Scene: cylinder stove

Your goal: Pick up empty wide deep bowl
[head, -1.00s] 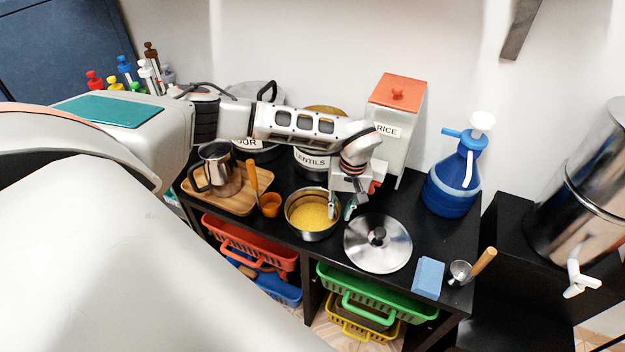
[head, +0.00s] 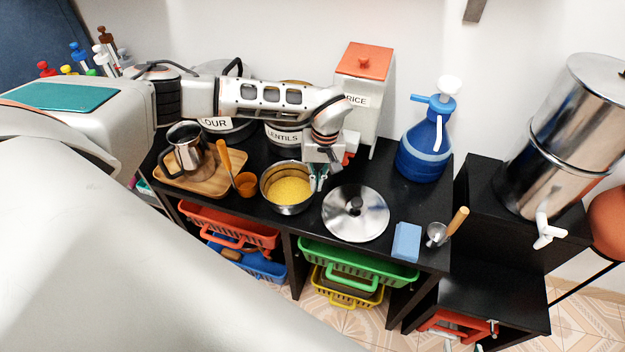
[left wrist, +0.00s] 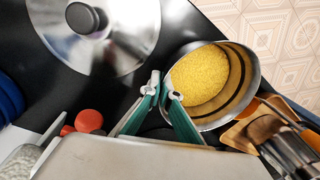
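The metal bowl (head: 287,205) stands on the black counter and holds yellow grains, so it is not empty. It also shows in the left wrist view (left wrist: 238,105), with its rim and inner wall clear. My left gripper (head: 318,179) reaches down at the bowl's right side. In the left wrist view its two green fingers (left wrist: 163,90) are close together at the rim, one tip over the inside and one outside. They appear shut on the rim. I do not make out my right gripper.
A metal lid (head: 340,222) lies right of the bowl. A wooden tray (head: 212,185) with a metal jug (head: 184,150) and an orange cup (head: 246,185) are left. The rice container (head: 372,115) and lentils container (head: 285,138) stand behind. A blue sponge (head: 406,242) lies front right.

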